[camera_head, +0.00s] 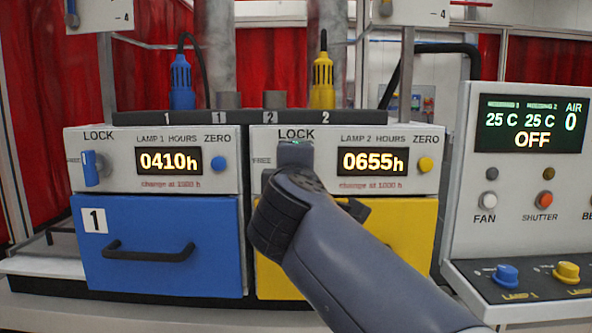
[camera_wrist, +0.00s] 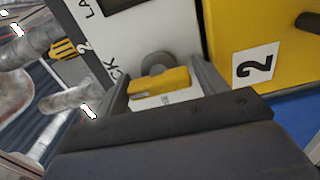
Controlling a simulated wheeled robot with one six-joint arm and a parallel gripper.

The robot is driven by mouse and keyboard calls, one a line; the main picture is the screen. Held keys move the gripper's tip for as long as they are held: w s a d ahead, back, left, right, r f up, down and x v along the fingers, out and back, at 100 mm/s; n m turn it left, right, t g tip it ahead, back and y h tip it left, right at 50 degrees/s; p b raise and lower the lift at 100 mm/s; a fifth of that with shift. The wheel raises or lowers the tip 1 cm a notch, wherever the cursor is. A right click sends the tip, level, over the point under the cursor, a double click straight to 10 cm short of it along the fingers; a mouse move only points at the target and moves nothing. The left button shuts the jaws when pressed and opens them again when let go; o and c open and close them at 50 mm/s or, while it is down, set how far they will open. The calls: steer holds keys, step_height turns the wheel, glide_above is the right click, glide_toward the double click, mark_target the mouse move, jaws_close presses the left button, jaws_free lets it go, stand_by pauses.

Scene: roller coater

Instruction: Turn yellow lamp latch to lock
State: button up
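The yellow lamp latch (camera_wrist: 160,82) shows in the wrist view, in front of a round grey mount (camera_wrist: 158,62) on the white panel. My gripper (camera_wrist: 165,85) has one finger on each side of it, close to its ends. I cannot tell whether the fingers touch it. In the head view my gripper (camera_head: 295,153) is at the lamp 2 panel (camera_head: 430,180), just below the LOCK label (camera_head: 296,134), and hides the yellow latch. The yellow drawer (camera_head: 415,225) is below, partly hidden by my arm.
To the left is the lamp 1 panel with a blue latch (camera_head: 89,168) and a blue drawer (camera_head: 160,250) with a black handle (camera_head: 150,252). A yellow button (camera_head: 425,164) is right of the lamp 2 display. A control console (camera_head: 520,170) stands at the right.

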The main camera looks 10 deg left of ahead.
steer(key=shift+o, duration=1.1)
steer(key=shift+s, duration=0.1)
steer(key=b+v, duration=0.1)
steer(key=v, duration=0.9)
steer(key=shift+s, duration=0.35)
steer(key=shift+w, duration=0.1)
steer(key=p+x, duration=0.1)
steer(key=x, duration=0.9)
steer(key=shift+w+r, duration=0.1)
steer(key=shift+w, duration=0.3)
steer(key=shift+s, duration=0.1)
